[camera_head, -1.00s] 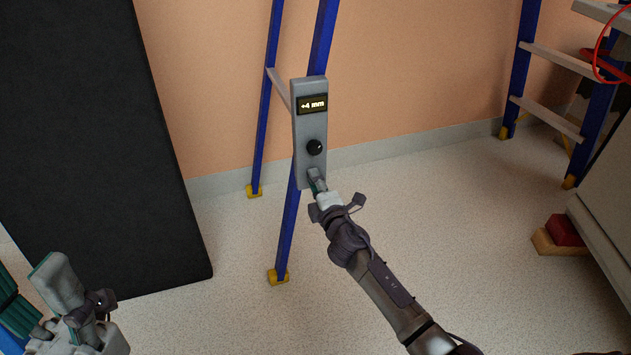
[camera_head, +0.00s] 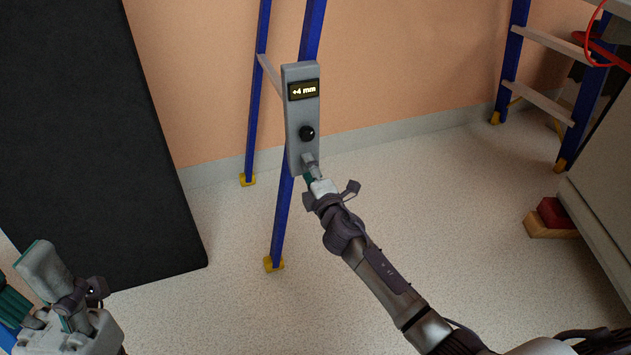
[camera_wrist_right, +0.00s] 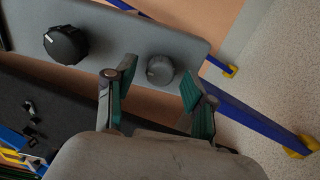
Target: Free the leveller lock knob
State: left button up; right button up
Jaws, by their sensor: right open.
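A grey leveller panel (camera_head: 301,112) on the blue leg reads "+4 mm" on its display (camera_head: 304,90). A black knob (camera_head: 307,133) sits below the display; it also shows in the right wrist view (camera_wrist_right: 66,44). A smaller grey knob (camera_wrist_right: 160,70) is on the same face. My right gripper (camera_wrist_right: 155,82) is open, its two green-padded fingers on either side of the grey knob; I cannot tell whether they touch it. In the head view the right gripper (camera_head: 310,173) covers the panel's lower end. My left gripper (camera_head: 62,285) is at the lower left, away from the panel; its opening is unclear.
A tall black panel (camera_head: 90,140) stands at the left. Another blue-legged frame (camera_head: 510,60) with pale rungs is at the right. A grey cabinet (camera_head: 610,180) and red and wooden blocks (camera_head: 551,216) stand at the right. The speckled floor between is clear.

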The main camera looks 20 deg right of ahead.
jog(key=s, duration=1.1)
jog(key=shift+s+d, duration=0.2)
